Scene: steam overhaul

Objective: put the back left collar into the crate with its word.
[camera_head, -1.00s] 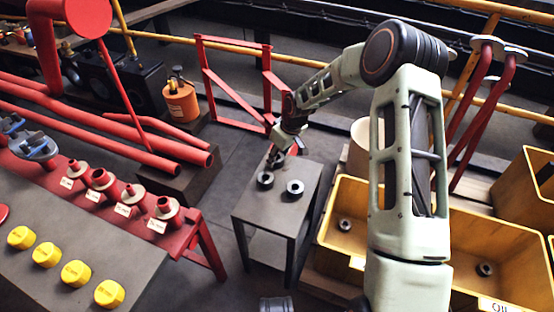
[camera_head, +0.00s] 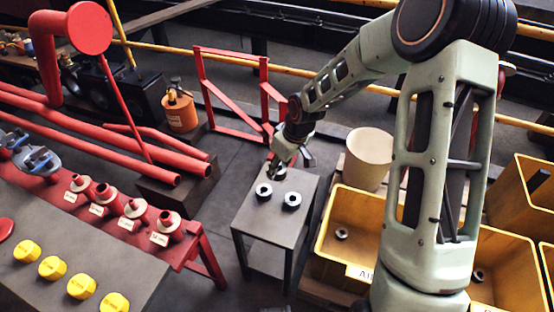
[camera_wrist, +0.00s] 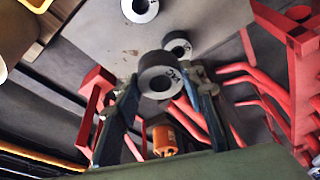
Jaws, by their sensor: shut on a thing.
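My gripper (camera_head: 286,163) is over the back of the small grey table (camera_head: 270,226), pointing down. It is shut on a dark ring-shaped collar (camera_wrist: 160,76), which sits between both fingers in the wrist view. The collar's pale face carries dark lettering that I cannot read surely. In the head view the held collar (camera_head: 279,173) is partly hidden by the gripper; its height above the table is unclear. Two more collars, front left (camera_head: 263,191) and front right (camera_head: 291,201), lie on the table. A yellow crate (camera_head: 325,235) has a label (camera_head: 360,272) starting "AI", partly hidden by my arm.
More yellow crates (camera_head: 536,190) stand at the right; one by my arm holds a collar (camera_head: 477,275), its label not visible. A collar (camera_head: 341,234) lies in the nearer crate. A beige bin (camera_head: 367,158) stands behind. A red stand (camera_head: 203,255) is left of the table.

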